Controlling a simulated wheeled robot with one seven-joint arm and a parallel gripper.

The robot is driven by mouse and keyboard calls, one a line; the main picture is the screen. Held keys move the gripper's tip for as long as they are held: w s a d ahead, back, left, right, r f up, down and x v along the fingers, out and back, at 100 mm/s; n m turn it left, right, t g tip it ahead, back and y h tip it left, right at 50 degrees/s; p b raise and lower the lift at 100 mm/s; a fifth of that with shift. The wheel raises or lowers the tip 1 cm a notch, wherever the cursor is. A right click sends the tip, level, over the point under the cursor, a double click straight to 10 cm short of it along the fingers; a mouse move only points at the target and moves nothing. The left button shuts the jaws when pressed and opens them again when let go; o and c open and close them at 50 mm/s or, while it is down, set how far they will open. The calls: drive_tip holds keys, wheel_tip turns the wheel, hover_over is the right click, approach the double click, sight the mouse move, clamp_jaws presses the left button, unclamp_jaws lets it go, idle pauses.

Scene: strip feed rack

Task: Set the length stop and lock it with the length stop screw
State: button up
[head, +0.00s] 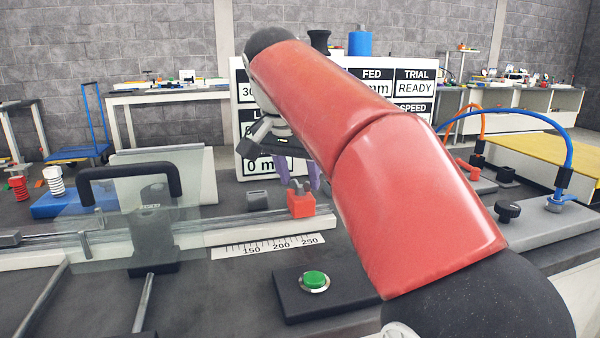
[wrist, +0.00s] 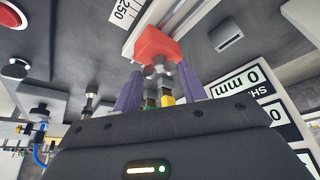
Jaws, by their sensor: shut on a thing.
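The length stop is a red block (head: 301,204) on the rail, close to the 250 end of the scale (head: 268,246). It also shows in the wrist view (wrist: 158,44). The grey length stop screw (wrist: 157,70) sticks out of the block toward my gripper. My gripper (wrist: 159,76) has purple fingers, one on each side of the screw, and is shut on it. In the head view the purple fingers (head: 313,176) are just above and behind the red block, partly hidden by my red arm.
A green button (head: 315,280) on a dark box stands in front of the scale. A clear guard with a black handle (head: 130,181) is at left. A display board (head: 413,88) reading READY under TRIAL stands behind my arm. Blue and orange hoses are at right.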

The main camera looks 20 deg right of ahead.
drive_tip(key=m, duration=0.1)
drive_tip(key=m+g, duration=0.1)
drive_tip(key=m, duration=0.1)
drive_tip(key=m+h, duration=0.1)
drive_tip(key=shift+w+a+m, duration=0.15)
drive_tip(key=shift+w+m, duration=0.1)
drive_tip(key=shift+m, duration=0.05)
drive_tip(key=shift+w+m+g+h, duration=0.15)
drive_tip(key=shift+m+g, duration=0.35)
drive_tip(key=shift+m, duration=0.5)
drive_tip(key=shift+s+m+g+h, duration=0.1)
drive_tip(key=shift+m+g+h, duration=0.3)
drive_tip(key=shift+m, duration=0.6)
drive_tip(key=o, duration=1)
drive_tip(key=shift+y, duration=0.25)
